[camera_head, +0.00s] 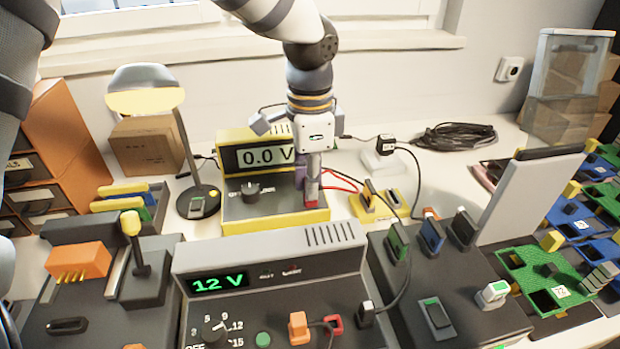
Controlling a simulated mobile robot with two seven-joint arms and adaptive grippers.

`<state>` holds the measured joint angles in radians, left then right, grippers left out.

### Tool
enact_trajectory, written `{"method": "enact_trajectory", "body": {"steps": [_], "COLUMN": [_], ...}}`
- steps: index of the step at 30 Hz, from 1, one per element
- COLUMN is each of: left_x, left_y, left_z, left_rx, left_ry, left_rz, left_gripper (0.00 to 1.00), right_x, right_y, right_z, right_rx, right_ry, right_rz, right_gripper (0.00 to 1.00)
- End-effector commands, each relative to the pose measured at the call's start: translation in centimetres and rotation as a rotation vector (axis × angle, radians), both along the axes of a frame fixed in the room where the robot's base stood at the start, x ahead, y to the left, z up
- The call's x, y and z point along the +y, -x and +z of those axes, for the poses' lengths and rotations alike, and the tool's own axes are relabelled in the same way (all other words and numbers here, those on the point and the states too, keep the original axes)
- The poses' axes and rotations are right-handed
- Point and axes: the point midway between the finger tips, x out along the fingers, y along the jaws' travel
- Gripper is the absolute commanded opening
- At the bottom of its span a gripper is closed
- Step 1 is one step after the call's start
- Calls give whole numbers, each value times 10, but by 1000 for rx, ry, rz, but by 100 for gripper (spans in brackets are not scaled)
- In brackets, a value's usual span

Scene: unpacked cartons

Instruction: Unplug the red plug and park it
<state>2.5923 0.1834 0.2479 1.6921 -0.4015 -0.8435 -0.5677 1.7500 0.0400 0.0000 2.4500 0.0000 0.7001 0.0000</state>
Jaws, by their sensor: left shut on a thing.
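The yellow-edged meter (275,226) stands at the middle of the table, its display reading 0.0 V. My left gripper (311,180) reaches down over the meter's right side and is shut on the red plug (312,203). Only the plug's lower part shows at the meter's top; the fingers hide the rest, so I cannot tell whether it is still seated. Red leads (343,178) run right from behind the gripper. A small yellow holder (395,211) with upright pieces stands just right of the meter. My right gripper is out of view.
A grey power supply (270,258) reading 12 V stands in front, with orange, red and black plugs. A desk lamp (180,130) stands at left. Dark module boxes and green trays crowd the right.

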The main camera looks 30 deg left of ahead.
Motion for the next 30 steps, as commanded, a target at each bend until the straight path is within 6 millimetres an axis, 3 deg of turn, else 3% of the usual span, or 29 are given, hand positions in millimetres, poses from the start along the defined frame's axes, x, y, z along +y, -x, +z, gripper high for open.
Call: {"method": "enact_trajectory", "body": {"steps": [27,28,30], "left_x": [0,0,0], "left_y": [0,0,0], "left_z": [-5,-5,-5], "left_rx": [-1,-1,-1], "left_ry": [0,0,0], "left_rz": [0,0,0], "left_gripper": [0,19,35], "right_x": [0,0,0], "right_y": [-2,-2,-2], "right_z": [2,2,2], "right_rx": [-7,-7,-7], "right_ry": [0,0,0], "right_rz": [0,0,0], "right_gripper": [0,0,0]}}
